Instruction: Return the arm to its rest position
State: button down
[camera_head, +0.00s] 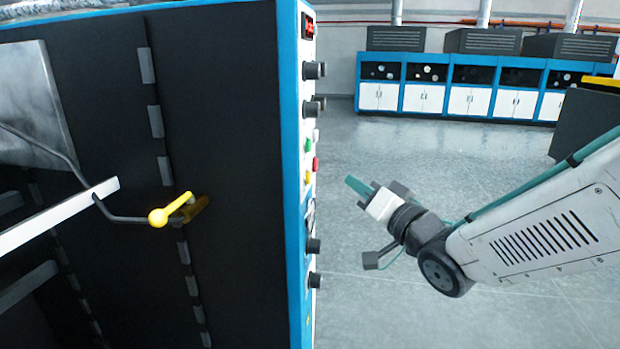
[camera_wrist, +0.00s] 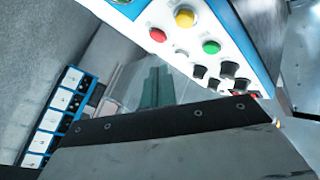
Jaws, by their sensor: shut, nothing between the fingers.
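My gripper (camera_head: 357,187) is in the middle of the head view, to the right of the machine's control panel and apart from it. Its teal fingers are together, with nothing between them, and point to the upper left. The fingers (camera_wrist: 157,87) also show in the wrist view, in front of the floor and below the panel's buttons. My arm reaches in from the right edge of the head view.
A dark machine (camera_head: 235,120) with a blue-edged control panel (camera_head: 308,200) fills the left. Blue and white cabinets (camera_head: 470,95) line the far wall. Open grey floor (camera_head: 400,140) lies between.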

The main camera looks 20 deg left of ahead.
jog(key=w+d+f+g+h, duration=0.1)
jog(key=d+f+h, duration=0.5)
jog(key=f, duration=0.4)
jog(key=s+d+f+g+h, duration=0.1)
jog(key=s+d+f+h, duration=0.1)
jog(key=d+h, duration=0.35)
jog(key=s+d+f+g+h, duration=0.1)
jog(key=d+f+h, duration=0.1)
jog(key=d, duration=0.6)
jog(key=s+d+r+m+g+h, duration=0.1)
jog(key=s+d+r+m+g, duration=0.1)
jog(key=s+d, duration=0.9)
jog(key=s+d+r+m+g+h, duration=0.2)
jog(key=s+d+r+g, duration=0.2)
jog(key=s+d, duration=0.8)
jog(key=shift+s+r, duration=0.35)
jog(key=shift+r, duration=0.25)
